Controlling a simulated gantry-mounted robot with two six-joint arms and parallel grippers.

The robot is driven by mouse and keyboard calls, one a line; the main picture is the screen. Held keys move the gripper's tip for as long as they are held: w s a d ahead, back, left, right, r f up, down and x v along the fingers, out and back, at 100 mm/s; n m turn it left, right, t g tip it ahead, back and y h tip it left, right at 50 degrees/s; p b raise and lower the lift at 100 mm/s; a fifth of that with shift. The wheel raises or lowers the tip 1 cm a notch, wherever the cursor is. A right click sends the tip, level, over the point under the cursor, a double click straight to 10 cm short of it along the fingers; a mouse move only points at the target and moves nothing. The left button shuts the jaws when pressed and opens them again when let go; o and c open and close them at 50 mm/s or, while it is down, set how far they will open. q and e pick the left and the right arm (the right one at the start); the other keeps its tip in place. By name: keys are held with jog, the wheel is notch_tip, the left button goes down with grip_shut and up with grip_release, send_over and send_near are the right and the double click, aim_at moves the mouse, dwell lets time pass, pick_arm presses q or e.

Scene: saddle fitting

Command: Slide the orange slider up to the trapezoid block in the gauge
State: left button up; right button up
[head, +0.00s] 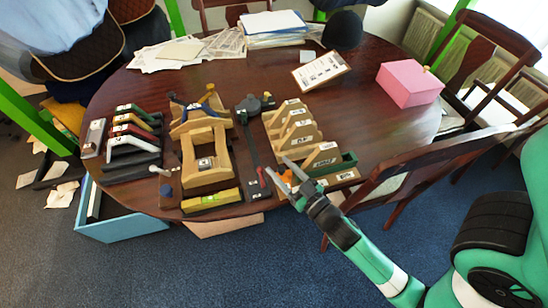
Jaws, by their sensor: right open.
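My right gripper (278,166) is open at the table's near edge, its two grey fingers pointing away from me. A small orange piece (287,178), which looks like the orange slider, shows at the fingers; the gripper partly hides it, and I cannot tell whether they touch. Wooden trapezoid blocks (299,130) with white labels stand in a row just beyond the gripper. A dark green channel-shaped piece (338,165) lies to the right of the gripper. I cannot tell which piece is the gauge or which block sits in it. My left gripper is not in view.
A wooden fixture (205,160), a long black tool (252,135) and a yellow level (210,200) lie left of the gripper. A pink box (409,83) stands at the right, papers (272,24) at the back. The table's right-middle is clear. A chair (410,165) stands close at the right edge.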

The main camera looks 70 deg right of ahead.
jog(key=shift+w+d, duration=0.15)
jog(key=shift+w, duration=0.1)
jog(key=shift+s, duration=0.1)
jog(key=shift+f, duration=0.1)
jog(key=shift+c, duration=0.2)
grip_shut()
dwell(1.0)
